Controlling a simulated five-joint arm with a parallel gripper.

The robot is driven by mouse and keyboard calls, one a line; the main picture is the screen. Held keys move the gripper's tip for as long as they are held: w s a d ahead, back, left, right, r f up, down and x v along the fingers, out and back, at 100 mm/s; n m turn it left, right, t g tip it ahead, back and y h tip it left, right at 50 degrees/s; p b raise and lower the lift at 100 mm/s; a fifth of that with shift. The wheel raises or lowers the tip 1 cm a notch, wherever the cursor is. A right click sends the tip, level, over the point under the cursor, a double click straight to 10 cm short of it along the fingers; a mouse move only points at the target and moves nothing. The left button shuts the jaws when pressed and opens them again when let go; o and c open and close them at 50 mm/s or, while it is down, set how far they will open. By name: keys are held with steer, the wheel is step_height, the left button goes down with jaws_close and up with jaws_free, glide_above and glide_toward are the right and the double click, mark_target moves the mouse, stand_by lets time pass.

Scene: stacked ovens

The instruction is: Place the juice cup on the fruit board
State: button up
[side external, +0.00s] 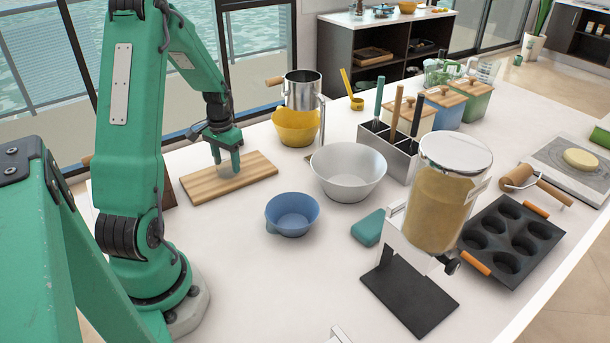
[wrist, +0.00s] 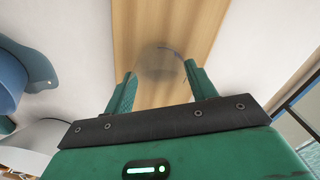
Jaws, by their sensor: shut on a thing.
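The fruit board is a striped wooden board (side external: 254,170) lying flat on the white counter at the left. It also fills the middle of the wrist view (wrist: 150,25). My gripper (side external: 228,160) points down over the board, and its two green fingers show in the wrist view (wrist: 160,82). Between them is a small clear cup (side external: 226,171), faint against the wood, seen also in the wrist view (wrist: 160,58). The fingers are shut on it. The cup is at or just above the board's surface; I cannot tell if it touches. Its contents are not clear.
A blue bowl (side external: 292,214) and a large white bowl (side external: 348,172) stand right of the board. A yellow bowl (side external: 296,127) under a metal pitcher (side external: 302,90) is behind. A utensil holder (side external: 393,148), grain dispenser (side external: 440,200) and muffin tin (side external: 512,240) stand farther right.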

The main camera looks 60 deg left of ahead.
steer(key=shift+f, duration=0.1)
steer(key=o, duration=1)
step_height(320, 180, up, 12)
steer(key=shift+r, duration=0.15)
stand_by(0.3)
stand_by(0.4)
